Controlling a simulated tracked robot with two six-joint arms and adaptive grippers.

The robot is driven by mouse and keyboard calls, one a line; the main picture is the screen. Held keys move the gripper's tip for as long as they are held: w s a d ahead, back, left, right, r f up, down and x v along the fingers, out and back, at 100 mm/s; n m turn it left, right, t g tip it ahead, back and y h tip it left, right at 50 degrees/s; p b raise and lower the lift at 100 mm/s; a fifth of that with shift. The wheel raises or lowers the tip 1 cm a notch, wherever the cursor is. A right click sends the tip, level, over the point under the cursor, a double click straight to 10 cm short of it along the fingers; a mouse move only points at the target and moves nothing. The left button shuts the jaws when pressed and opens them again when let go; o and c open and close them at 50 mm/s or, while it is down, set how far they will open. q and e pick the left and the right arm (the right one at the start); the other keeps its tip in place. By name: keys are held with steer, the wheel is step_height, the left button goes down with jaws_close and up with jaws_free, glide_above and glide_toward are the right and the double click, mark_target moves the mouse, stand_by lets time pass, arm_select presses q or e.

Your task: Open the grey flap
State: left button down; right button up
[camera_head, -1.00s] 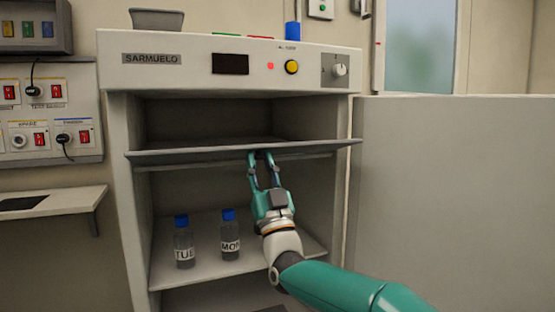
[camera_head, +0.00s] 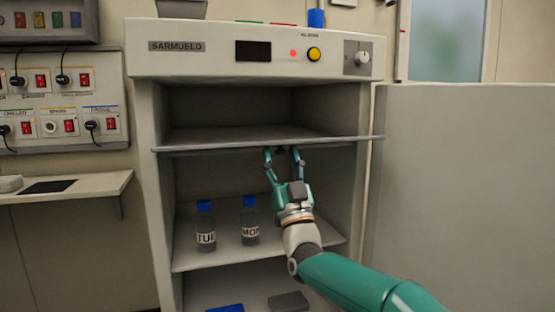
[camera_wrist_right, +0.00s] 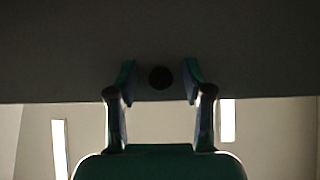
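The grey flap (camera_head: 210,144) lies about level across the front of the white SARMUELO cabinet (camera_head: 150,75), below its upper opening, which stands open. My right gripper (camera_head: 283,152) is just below the flap's front edge with its fingers spread. A small dark round knob (camera_wrist_right: 161,77) on the grey panel shows between the right gripper's fingertips (camera_wrist_right: 159,85) in the right wrist view. Gaps show on both sides of the knob, so the fingers do not hold it. My left gripper is not in view.
Two blue-capped bottles marked TUE (camera_head: 206,237) and MON (camera_head: 250,230) stand on the shelf below, left of my right arm. A large pale door panel (camera_head: 465,180) stands to the right. A wall shelf (camera_head: 95,186) is at left.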

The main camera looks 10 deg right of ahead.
steer(key=shift+s, duration=0.15)
steer(key=v, duration=1.2)
steer(key=shift+f, duration=0.1)
